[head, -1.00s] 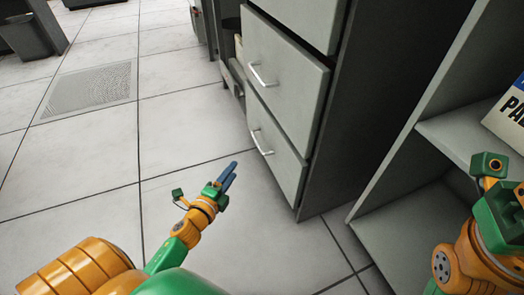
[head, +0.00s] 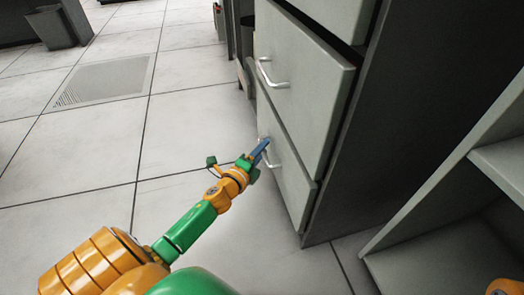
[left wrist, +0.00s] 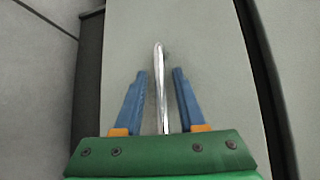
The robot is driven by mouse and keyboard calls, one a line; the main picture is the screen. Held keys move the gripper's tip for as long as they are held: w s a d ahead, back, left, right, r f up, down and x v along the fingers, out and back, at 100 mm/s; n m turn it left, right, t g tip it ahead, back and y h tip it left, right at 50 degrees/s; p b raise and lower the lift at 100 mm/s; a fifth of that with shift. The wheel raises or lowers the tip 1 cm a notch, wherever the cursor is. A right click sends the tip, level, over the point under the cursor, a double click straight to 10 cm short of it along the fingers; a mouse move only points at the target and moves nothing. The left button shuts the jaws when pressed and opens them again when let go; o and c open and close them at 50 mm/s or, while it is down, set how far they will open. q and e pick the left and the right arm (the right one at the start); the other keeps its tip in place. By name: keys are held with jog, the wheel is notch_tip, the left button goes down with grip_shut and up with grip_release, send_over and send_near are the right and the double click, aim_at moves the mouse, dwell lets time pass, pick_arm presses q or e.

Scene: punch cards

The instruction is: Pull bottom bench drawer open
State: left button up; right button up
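The bottom bench drawer (head: 291,187) is a grey front low in the cabinet, with a thin silver bar handle (head: 268,156). It looks closed. My left gripper (head: 262,150) is at this handle. In the left wrist view, the handle (left wrist: 160,85) runs between the two blue fingers (left wrist: 160,78), with a gap on each side, so the gripper is open around it. The fingers partly cover the handle in the head view. My right gripper is out of the head view; only a bit of orange shows at the lower right corner.
The drawer above (head: 300,85) has its own silver handle (head: 272,75) and stands slightly proud of the cabinet. An open grey shelf unit (head: 440,240) stands at the right. The tiled floor (head: 90,160) in front and to the left is clear. A bin (head: 52,27) is far off.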

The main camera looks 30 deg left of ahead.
pick_arm(q)
grip_shut()
dwell(1.2)
